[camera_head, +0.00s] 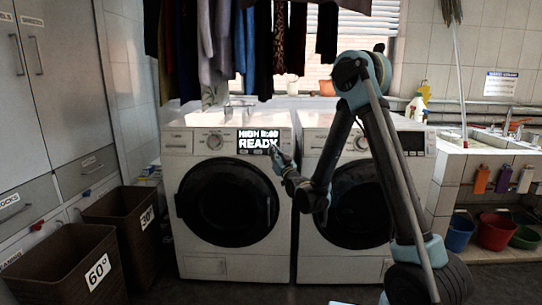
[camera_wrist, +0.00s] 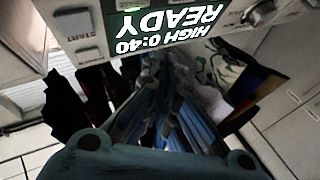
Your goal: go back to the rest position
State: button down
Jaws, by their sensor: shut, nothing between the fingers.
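My gripper (camera_head: 274,151) is at the front of the left washing machine (camera_head: 188,240), right by its lit display (camera_head: 257,134). Its fingers are shut with nothing between them; I cannot tell whether the tips touch the panel. My arm (camera_head: 350,110) reaches forward and bends down to the left, in front of the right washing machine (camera_head: 317,262). In the wrist view the picture is upside down, and the display (camera_wrist: 170,30) reads HIGH 0:40 READY. The blue-grey gripper body (camera_wrist: 150,162) fills the lower edge there.
Clothes (camera_head: 222,50) hang above the machines. Two brown bins, marked 60° (camera_head: 50,268) and 30° (camera_head: 118,208), stand at the left by the grey cabinets (camera_head: 58,90). A tiled sink (camera_head: 475,148) with several buckets (camera_head: 496,231) below is at the right.

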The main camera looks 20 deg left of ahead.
jog(key=shift+d, duration=0.1)
jog(key=w+d+r+m+g+h, duration=0.15)
jog(key=d+h, duration=0.35)
jog(key=d, duration=0.8)
jog(key=s+d+f+g+h, duration=0.1)
jog(key=s+d+g+h, duration=0.15)
jog(key=d, duration=0.55)
jog(key=s+d+f+g+h, duration=0.15)
jog(key=s+d, duration=0.25)
jog(key=d, duration=0.4)
jog(key=s+d+f+m+g+h, duration=0.1)
jog(key=s+d+f+g, duration=0.2)
jog(key=s+d, duration=0.4)
jog(key=s+d+f+m+g+h, duration=0.2)
jog(key=s+d+f, duration=0.3)
jog(key=s, duration=1.1)
jog(key=s+d+f+m+g+h, duration=0.1)
jog(key=s+d+f+g, duration=0.3)
jog(key=s+d, duration=0.4)
jog(key=s+f+h, duration=0.1)
jog(key=s, duration=0.2)
jog(key=shift+s+d, duration=0.15)
jog(key=shift+d, duration=0.2)
